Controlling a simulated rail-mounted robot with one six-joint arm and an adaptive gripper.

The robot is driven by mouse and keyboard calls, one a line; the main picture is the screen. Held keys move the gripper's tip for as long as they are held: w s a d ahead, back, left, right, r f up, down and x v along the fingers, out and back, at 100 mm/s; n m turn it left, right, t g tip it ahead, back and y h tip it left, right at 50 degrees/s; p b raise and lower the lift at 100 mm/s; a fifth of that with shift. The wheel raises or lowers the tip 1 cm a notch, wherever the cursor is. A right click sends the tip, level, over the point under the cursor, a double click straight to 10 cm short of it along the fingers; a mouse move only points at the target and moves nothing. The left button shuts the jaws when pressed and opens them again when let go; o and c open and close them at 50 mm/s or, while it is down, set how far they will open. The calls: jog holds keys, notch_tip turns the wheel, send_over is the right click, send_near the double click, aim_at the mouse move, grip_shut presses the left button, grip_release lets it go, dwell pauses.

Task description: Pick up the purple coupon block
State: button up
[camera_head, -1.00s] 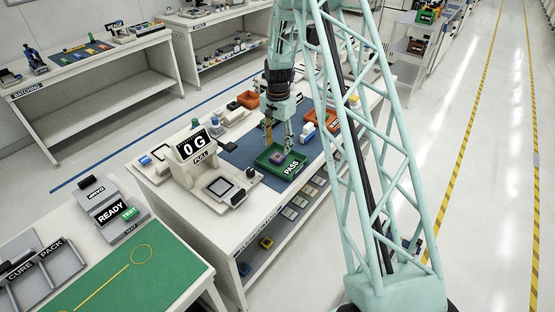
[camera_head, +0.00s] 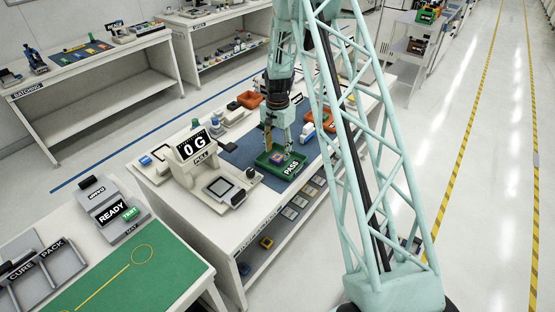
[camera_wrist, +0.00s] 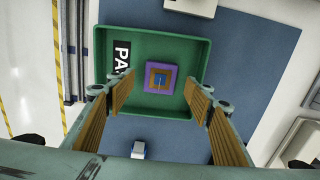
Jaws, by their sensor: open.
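The purple coupon block (camera_wrist: 161,78) lies in the green PASS tray (camera_wrist: 195,47). In the head view the block (camera_head: 277,158) shows small inside the tray (camera_head: 283,174), partly behind my gripper. My gripper (camera_wrist: 152,100) is open and empty, with its brown-padded fingers apart on either side of the block's line. In the head view my gripper (camera_head: 278,152) hangs at the tray. I cannot tell its exact height above the block.
The tray sits on a blue mat (camera_wrist: 245,60). Orange bins (camera_head: 248,99) stand farther back. A small white and blue object (camera_wrist: 138,150) shows near my fingers in the wrist view.

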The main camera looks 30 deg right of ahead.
jog(key=shift+f, duration=1.4)
jog(key=shift+c, duration=0.3)
jog(key=c, duration=0.9)
jog(key=shift+r, duration=0.2)
jog(key=shift+s+r, duration=0.1)
jog(key=shift+r, duration=1.5)
jog(key=s+a, duration=0.1)
jog(key=s, duration=0.4)
jog(key=s+a+r+b, duration=0.1)
jog(key=s+a, duration=0.1)
jog(key=s, duration=0.3)
jog(key=s+a+b, duration=0.1)
jog(key=s, duration=0.4)
jog(key=shift+s+a+r, duration=0.1)
jog(key=shift+a+r, duration=0.1)
jog(key=shift+r, duration=0.05)
